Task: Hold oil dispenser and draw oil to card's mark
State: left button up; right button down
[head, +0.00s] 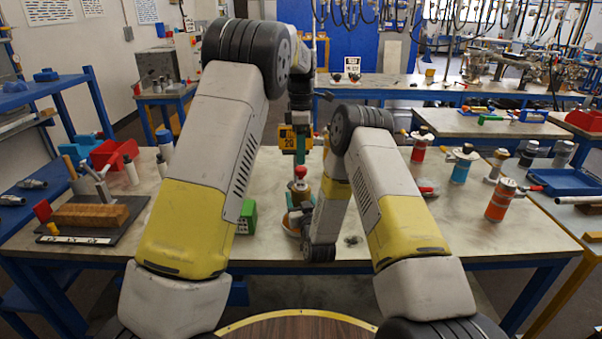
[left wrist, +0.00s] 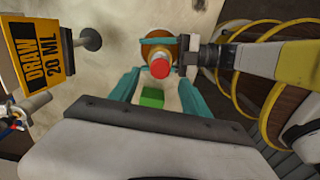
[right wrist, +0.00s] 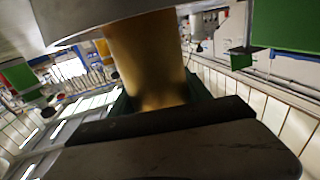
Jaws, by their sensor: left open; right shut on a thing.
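The oil dispenser (head: 300,185) stands on the near middle of the table, with an amber body and a red top. My right gripper (head: 297,208) is shut on its body; the amber body fills the middle of the right wrist view (right wrist: 146,62). My left gripper (left wrist: 161,82) is open above the dispenser. Its teal fingers lie either side of the red knob (left wrist: 159,68), apart from it in that view. The oil level cannot be made out.
A green block (head: 246,217) lies left of the dispenser. Several flanged vessels, such as an orange one (head: 500,200), stand at the right. The table's near edge is mostly clear.

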aim_at(301, 168)
pick_arm(q)
jog(key=shift+r, duration=0.5)
jog(key=shift+r, duration=0.1)
notch_tip(301, 168, up, 12)
dwell(0.4)
pick_arm(e)
jog(key=shift+c, duration=2)
grip_release()
